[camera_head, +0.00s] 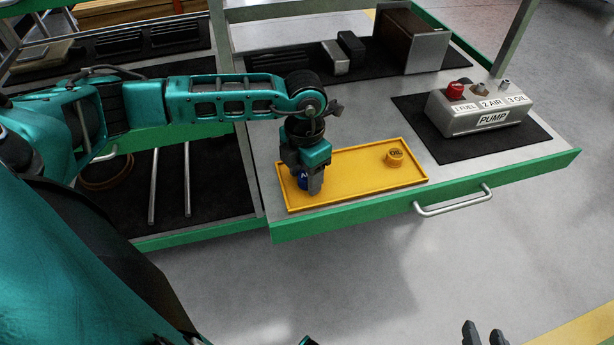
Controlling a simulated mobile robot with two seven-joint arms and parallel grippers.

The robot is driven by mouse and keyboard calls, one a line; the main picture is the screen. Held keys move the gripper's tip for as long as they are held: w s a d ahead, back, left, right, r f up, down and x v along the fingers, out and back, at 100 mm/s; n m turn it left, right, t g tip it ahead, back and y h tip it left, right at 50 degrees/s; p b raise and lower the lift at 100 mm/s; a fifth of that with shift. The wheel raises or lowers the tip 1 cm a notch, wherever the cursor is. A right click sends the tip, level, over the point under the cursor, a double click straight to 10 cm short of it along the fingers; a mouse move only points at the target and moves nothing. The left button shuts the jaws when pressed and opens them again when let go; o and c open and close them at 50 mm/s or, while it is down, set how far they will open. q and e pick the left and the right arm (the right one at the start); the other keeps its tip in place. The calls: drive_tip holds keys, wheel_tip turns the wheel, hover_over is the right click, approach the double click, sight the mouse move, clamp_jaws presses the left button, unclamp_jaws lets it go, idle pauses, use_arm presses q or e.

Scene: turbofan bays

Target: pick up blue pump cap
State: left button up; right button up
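The blue pump cap (302,182), with partly hidden white lettering, is at the left end of the yellow tray (350,184). My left gripper (310,184) points down over it, with a finger in front that hides much of the cap. I cannot tell whether the fingers press on it. An orange-yellow cap marked OIL (396,157) sits at the tray's right end. The grey pump block (478,112) has a red cap (455,90) at 1 FUEL; the 2 AIR and 3 OIL ports show no such cap. My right gripper (484,334) is open and empty at the bottom edge.
The tray lies on a grey drawer top with a green front edge (340,219) and a metal handle (453,202). The pump stands on a black mat (440,147). A brown and grey box (411,43) and small blocks (350,47) stand behind. Open floor lies in front.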

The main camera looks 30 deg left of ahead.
use_arm(q)
drive_tip(key=c, duration=0.8)
drive_tip(key=shift+r, duration=0.15)
drive_tip(key=shift+c, duration=0.2)
